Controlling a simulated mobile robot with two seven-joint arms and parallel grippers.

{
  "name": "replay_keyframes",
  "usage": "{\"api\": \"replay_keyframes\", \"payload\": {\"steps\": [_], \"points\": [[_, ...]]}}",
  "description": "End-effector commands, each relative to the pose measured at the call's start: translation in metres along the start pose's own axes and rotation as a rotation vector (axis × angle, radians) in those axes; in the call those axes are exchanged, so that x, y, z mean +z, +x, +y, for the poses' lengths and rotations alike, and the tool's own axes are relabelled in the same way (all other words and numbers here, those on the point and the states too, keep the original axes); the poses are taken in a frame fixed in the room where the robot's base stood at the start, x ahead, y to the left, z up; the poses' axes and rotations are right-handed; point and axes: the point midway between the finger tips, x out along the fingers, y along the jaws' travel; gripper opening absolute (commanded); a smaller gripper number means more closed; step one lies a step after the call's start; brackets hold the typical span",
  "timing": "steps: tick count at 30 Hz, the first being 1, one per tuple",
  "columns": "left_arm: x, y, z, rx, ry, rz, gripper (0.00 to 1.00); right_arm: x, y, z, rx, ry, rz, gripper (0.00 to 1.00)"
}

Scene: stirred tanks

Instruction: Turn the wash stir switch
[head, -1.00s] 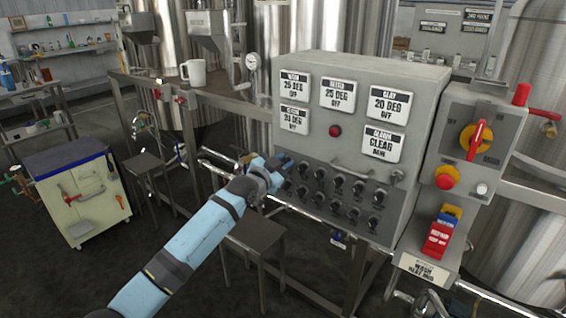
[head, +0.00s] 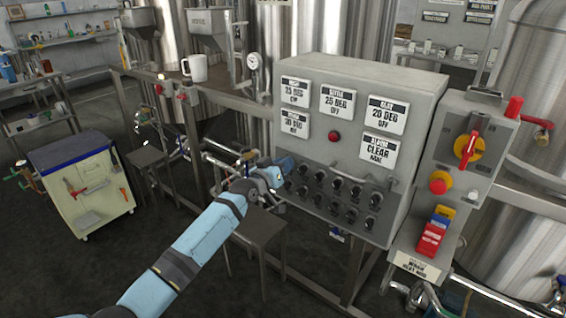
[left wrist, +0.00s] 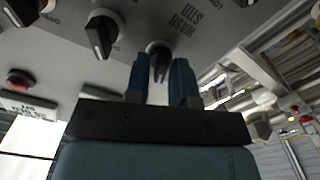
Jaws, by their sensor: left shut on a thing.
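The grey control panel (head: 355,95) carries rows of black rotary switches on its lower face. My left gripper (head: 284,170) is at the left end of the upper switch row in the head view. In the left wrist view its two blue fingers (left wrist: 166,75) are shut on a black switch knob (left wrist: 159,52), one finger on each side. The label beside this knob reads "WASH STIR" (left wrist: 187,22). A neighbouring black knob (left wrist: 101,35) points a little aslant and is apart from the fingers. In the head view the gripper hides the held knob. My right gripper is in neither view.
A red lamp (head: 334,136) and several white display plates (head: 386,115) sit above the switches. A box with a red-and-yellow rotary switch (head: 468,147) stands to the right. A stool (head: 259,230) is below my left arm. A white mug (head: 195,68) stands on the bench behind.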

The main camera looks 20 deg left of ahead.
Motion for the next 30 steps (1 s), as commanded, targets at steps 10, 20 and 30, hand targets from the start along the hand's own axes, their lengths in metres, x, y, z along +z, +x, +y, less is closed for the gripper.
{"api": "replay_keyframes", "payload": {"steps": [10,20,30], "points": [[0.0005,-0.0001,-0.0005,0.0,-0.133,-0.001,0.0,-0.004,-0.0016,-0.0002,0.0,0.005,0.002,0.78],[0.0009,-0.0001,-0.0008,0.0,-0.153,-0.001,0.0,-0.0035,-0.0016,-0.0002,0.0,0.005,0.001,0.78],[0.0007,-0.0001,-0.0007,0.0,-0.152,-0.001,0.36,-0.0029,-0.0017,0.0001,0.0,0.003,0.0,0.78]]}}
